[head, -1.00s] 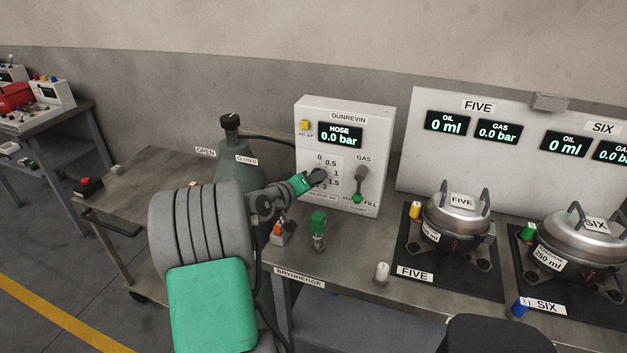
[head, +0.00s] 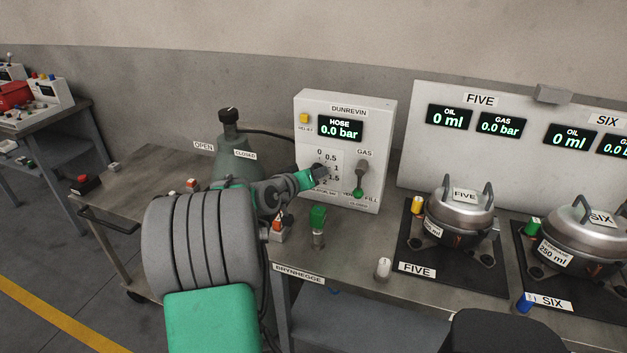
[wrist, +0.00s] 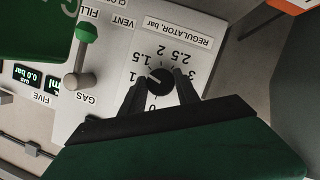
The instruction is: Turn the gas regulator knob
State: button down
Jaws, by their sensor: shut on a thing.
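The gas regulator knob (wrist: 160,82) is a round black knob on the white DUNREVIN panel (head: 378,115). In the wrist view its dial appears upside down, with numbers from 0 to 3 bar. A small pale mark on the knob appears to face roughly the 1 to 1.5 side. My gripper (wrist: 158,86) is shut on the knob, one dark finger on each side. In the head view my gripper (head: 319,173) is at the dial and mostly hides the knob. The HOSE display (head: 340,127) reads 0.0 bar.
The GAS lever (head: 361,180) with a green tip is just right of the dial. A grey-green gas cylinder (head: 238,155) stands left of the panel. A green-topped fitting (head: 318,220) stands in front. Pots FIVE (head: 460,215) and SIX (head: 578,238) are to the right.

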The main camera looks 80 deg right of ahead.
jog(key=shift+m+t+b, duration=0.6)
jog(key=shift+m+b, duration=0.4)
jog(key=shift+b, duration=0.45)
jog(key=c, duration=0.9)
grip_release()
jog(key=v, duration=0.8)
jog(key=shift+b, duration=0.35)
